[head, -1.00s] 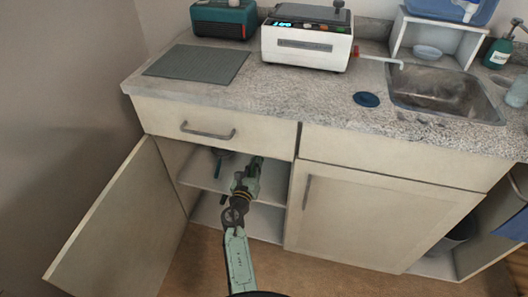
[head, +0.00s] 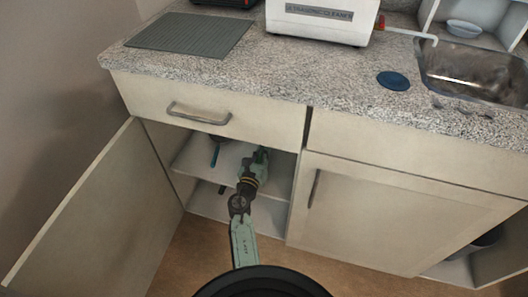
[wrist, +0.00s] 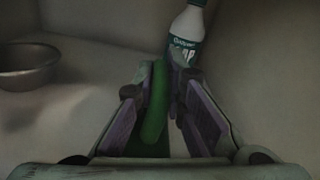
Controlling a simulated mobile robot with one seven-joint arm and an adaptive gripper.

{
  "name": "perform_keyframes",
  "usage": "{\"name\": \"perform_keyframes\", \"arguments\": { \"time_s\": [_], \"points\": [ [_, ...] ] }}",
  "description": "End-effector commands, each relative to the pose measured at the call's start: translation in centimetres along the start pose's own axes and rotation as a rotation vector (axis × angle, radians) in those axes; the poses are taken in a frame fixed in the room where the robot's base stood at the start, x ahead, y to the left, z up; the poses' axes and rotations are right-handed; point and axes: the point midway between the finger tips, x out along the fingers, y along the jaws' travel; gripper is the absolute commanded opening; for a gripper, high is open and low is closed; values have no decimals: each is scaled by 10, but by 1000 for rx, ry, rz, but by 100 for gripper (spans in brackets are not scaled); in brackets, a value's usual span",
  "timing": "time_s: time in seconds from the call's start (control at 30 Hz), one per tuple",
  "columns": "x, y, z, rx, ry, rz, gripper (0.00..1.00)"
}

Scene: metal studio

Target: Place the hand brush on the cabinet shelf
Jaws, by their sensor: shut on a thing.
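The cabinet (head: 150,85) stands open at the left, and my arm reaches in over its shelf (head: 197,162). My gripper (head: 262,154) is inside the compartment, at the right part of the shelf. In the wrist view my gripper (wrist: 160,85) is shut on a long green thing, which I take to be the hand brush (wrist: 156,105). Its lower part is hidden by the fingers and the gripper body. I cannot tell whether the brush touches the shelf.
A white bottle with a green label (wrist: 187,35) stands just beyond the fingertips. A metal bowl (wrist: 25,66) is at the left on the shelf. The open door (head: 85,215) bounds the left side. The drawer front (head: 250,125) is close above my arm.

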Motion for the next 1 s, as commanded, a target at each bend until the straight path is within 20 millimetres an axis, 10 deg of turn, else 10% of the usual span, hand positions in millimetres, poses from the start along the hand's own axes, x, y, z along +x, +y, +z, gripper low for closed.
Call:
{"name": "perform_keyframes", "arguments": {
  "time_s": [0.37, 0.4, 0.67, 1.0],
  "points": [
    [0, 1, -4, 0, -1, -1, 0],
    [0, 0, -2, 1, -1, -1, 14],
    [-1, 0, -2, 0, 0, -1, 31],
    [0, 0, 0, 1, -1, -1, 31]
  ]
}}
